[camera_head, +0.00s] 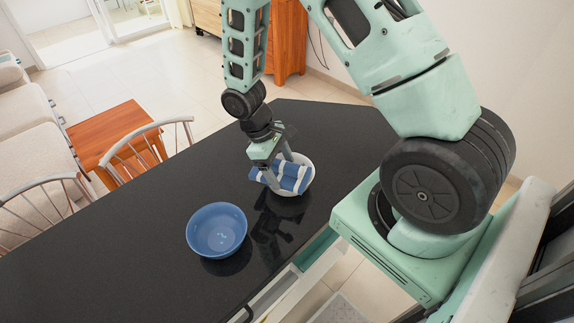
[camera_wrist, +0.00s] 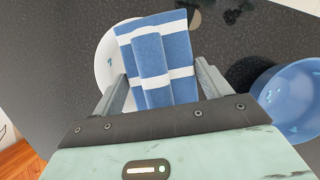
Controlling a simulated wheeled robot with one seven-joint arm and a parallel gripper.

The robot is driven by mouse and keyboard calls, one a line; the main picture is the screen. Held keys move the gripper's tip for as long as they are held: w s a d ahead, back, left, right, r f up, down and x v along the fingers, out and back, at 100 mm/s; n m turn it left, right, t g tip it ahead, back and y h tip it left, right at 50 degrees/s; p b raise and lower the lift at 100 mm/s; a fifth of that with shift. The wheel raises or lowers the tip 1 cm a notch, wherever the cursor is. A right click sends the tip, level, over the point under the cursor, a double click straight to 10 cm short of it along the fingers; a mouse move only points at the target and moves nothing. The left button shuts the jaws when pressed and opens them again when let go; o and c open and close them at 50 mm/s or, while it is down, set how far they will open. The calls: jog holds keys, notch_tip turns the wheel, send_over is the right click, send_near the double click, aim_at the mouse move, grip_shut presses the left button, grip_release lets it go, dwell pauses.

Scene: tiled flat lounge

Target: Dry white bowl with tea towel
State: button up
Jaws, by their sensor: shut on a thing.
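The white bowl (camera_head: 306,165) stands on the dark counter, and its rim also shows in the wrist view (camera_wrist: 104,58). The blue and white striped tea towel (camera_head: 292,178) lies over the bowl and covers much of its inside; in the wrist view the towel (camera_wrist: 178,48) hangs folded between the fingers. My gripper (camera_head: 282,172) points down at the bowl and is shut on the towel. In the wrist view my gripper's fingers (camera_wrist: 160,85) sit at either side of the folded cloth. The bowl's inside under the towel is hidden.
A blue bowl (camera_head: 217,230) with small light blue marks inside stands on the dark counter (camera_head: 130,255), left and nearer; it shows at right in the wrist view (camera_wrist: 292,100). Chairs (camera_head: 150,150) and a wooden side table (camera_head: 112,135) stand beyond the counter's far edge. The counter's left part is clear.

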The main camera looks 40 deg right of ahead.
aim_at(295, 163)
jog(key=shift+w+d+p, duration=0.1)
jog(key=shift+d+p, duration=0.3)
jog(key=shift+d, duration=2.6)
jog(key=shift+w+a+p, duration=0.3)
jog(key=shift+w+a, duration=1.15)
jog(key=shift+a, duration=0.1)
jog(key=shift+s+d, duration=0.1)
jog(key=shift+s, duration=2.9)
jog(key=shift+w+a, duration=1.45)
jog(key=shift+a, duration=0.1)
jog(key=shift+w+d+p, duration=0.1)
jog(key=shift+d+p, duration=0.45)
jog(key=shift+d, duration=2.45)
notch_tip(295, 163, up, 3)
jog(key=p, duration=0.2)
jog(key=shift+p, duration=0.3)
